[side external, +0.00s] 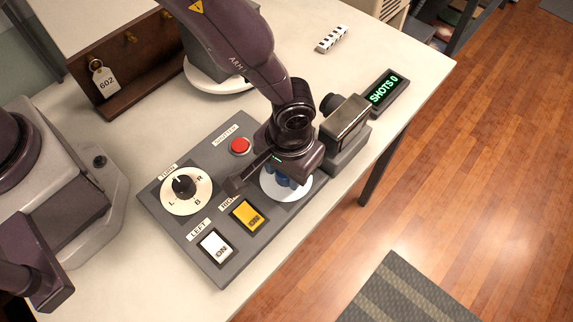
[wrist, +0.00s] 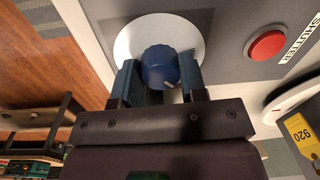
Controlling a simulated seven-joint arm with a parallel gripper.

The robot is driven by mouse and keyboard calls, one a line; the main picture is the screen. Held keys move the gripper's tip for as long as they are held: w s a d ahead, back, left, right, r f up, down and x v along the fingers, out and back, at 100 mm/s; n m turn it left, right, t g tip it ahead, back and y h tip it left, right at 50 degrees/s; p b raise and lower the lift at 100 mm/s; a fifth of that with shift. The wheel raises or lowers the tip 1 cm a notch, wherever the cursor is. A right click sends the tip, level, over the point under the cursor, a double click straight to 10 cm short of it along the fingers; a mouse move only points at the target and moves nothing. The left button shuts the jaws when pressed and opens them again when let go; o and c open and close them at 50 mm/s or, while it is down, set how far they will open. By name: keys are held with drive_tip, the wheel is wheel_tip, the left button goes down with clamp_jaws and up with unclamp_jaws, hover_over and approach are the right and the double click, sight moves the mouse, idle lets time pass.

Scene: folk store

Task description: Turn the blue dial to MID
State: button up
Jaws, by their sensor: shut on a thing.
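The blue dial (wrist: 160,68) is a ridged round knob on a white disc (wrist: 205,38) in the wrist view. A pale pointer mark shows on its lower right edge. My gripper (wrist: 160,78) has one finger on each side of the dial and is shut on it. In the side view my gripper (side external: 285,180) reaches down over the white disc (side external: 300,188), and only a little of the blue dial shows beneath it. The labels around the dial are hidden or cannot be read, so I cannot tell its setting.
The grey panel (side external: 175,235) also carries a black dial (side external: 184,186), a red shutter button (side external: 240,146), a yellow switch (side external: 249,215) and a white switch (side external: 215,245). A dark boxy device (side external: 345,125) stands close behind my gripper. A display (side external: 384,90) reads SHOTS 0.

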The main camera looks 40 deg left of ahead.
sight(266, 178)
drive_tip(key=o, duration=0.9)
drive_tip(key=shift+o, duration=0.2)
drive_tip(key=shift+r, duration=0.1)
wheel_tip(266, 178, up, 13)
drive_tip(key=shift+d, duration=0.35)
drive_tip(key=s+a+r+t, duration=0.2)
drive_tip(key=s+a+r, duration=0.3)
drive_tip(key=a+r, duration=0.4)
drive_tip(key=s+a+r+m+t, duration=0.1)
drive_tip(key=s+a+r+t, duration=0.2)
drive_tip(key=a, duration=1.4)
drive_tip(key=s+r, duration=0.3)
drive_tip(key=r, duration=0.4)
drive_tip(key=shift+s+a+r+t+h, duration=0.2)
drive_tip(key=shift+a+t+h, duration=0.1)
drive_tip(key=shift+a, duration=0.1)
